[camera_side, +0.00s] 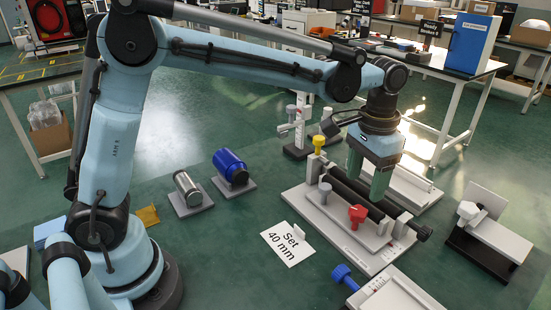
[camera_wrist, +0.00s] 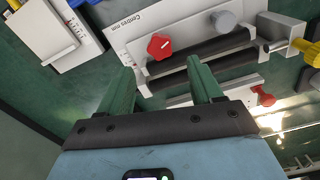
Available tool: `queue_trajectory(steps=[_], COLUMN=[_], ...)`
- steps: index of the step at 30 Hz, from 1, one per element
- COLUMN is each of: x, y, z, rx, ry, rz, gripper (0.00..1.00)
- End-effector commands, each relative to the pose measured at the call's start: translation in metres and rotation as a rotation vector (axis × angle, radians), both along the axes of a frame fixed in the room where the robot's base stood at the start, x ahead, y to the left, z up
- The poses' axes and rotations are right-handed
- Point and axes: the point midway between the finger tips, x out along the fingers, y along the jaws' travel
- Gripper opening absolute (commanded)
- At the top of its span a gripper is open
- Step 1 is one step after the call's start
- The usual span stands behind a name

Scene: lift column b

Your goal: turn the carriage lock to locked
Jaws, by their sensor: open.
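The fixture is a pale base (camera_side: 335,235) with two dark parallel rails (camera_side: 350,190) between grey end blocks. A red lobed knob (camera_side: 357,213) stands on its near side; in the wrist view this red knob (camera_wrist: 159,46) carries a white pointer line. A grey knob (camera_side: 325,187) and a yellow knob (camera_side: 318,141) are also on the fixture. I cannot tell from any readable label which is the carriage lock. My gripper (camera_side: 368,178) points down over the rails, behind the red knob. Its green fingers (camera_wrist: 163,75) are apart with nothing between them, and the red knob lies beyond the fingertips.
A "Set 40 mm" card (camera_side: 288,243) lies left of the fixture. A blue roller (camera_side: 231,167) and a silver roller (camera_side: 187,188) sit on grey pads further left. A blue-knobbed fixture (camera_side: 385,295) is in front, and a white-plated stand (camera_side: 498,238) is at right.

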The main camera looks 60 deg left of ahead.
Motion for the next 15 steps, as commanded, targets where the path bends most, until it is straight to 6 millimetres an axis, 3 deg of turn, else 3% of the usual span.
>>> queue_trajectory(steps=[6, 15], x=[0.0, 0.0], y=[0.0, 0.0], z=[0.033, 0.048], rx=[0.0, 0.0], ry=[0.0, 0.0], rz=[0.0, 0.0], gripper=[0.65, 0.65])
